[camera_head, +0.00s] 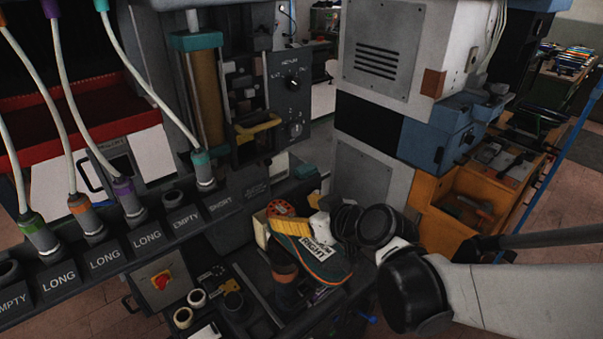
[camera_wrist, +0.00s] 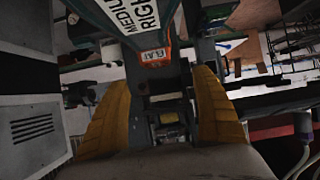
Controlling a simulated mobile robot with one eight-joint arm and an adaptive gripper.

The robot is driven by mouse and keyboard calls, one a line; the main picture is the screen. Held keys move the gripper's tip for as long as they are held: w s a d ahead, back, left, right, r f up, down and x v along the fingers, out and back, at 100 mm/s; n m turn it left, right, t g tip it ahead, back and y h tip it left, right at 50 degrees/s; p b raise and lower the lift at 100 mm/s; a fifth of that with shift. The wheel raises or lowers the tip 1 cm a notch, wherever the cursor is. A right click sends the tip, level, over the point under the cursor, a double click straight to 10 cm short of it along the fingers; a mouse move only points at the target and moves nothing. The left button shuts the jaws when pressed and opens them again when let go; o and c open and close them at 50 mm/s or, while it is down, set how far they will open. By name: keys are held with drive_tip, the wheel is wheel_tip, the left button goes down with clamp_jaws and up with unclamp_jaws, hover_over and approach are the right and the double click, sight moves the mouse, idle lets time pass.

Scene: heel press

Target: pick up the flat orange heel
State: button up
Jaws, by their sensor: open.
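My gripper (camera_head: 268,230) is open, its yellow fingers above the crowded bench in the head view. In the wrist view the two yellow fingers (camera_wrist: 161,82) stand apart with no object clearly held between them. A small orange piece (camera_head: 281,208) shows just behind the fingers in the head view; it may be the flat orange heel, but I cannot be sure. A teal shoe-shaped piece (camera_head: 322,266) with a white "RIGHT" label lies in front of the fingers. In the wrist view this teal piece (camera_wrist: 120,14) is at the top, with an orange "FLAT" tag (camera_wrist: 153,55).
A dark rack (camera_head: 120,243) with several cabled plugs and labelled sockets runs along the left. A press with a brass-coloured cylinder (camera_head: 204,100) stands behind. A grey cabinet (camera_head: 381,50) rises behind my arm. An orange cabinet (camera_head: 437,205) stands at the right, with open floor beyond.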

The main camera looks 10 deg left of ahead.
sight(280, 208)
drive_tip(key=b+x, duration=0.1)
drive_tip(key=x, duration=0.8)
drive_tip(key=shift+w+d+f+b, duration=0.1)
drive_tip(key=shift+d+f+b, duration=0.1)
drive_tip(key=shift+d+b, duration=0.15)
drive_tip(key=c, duration=1.3)
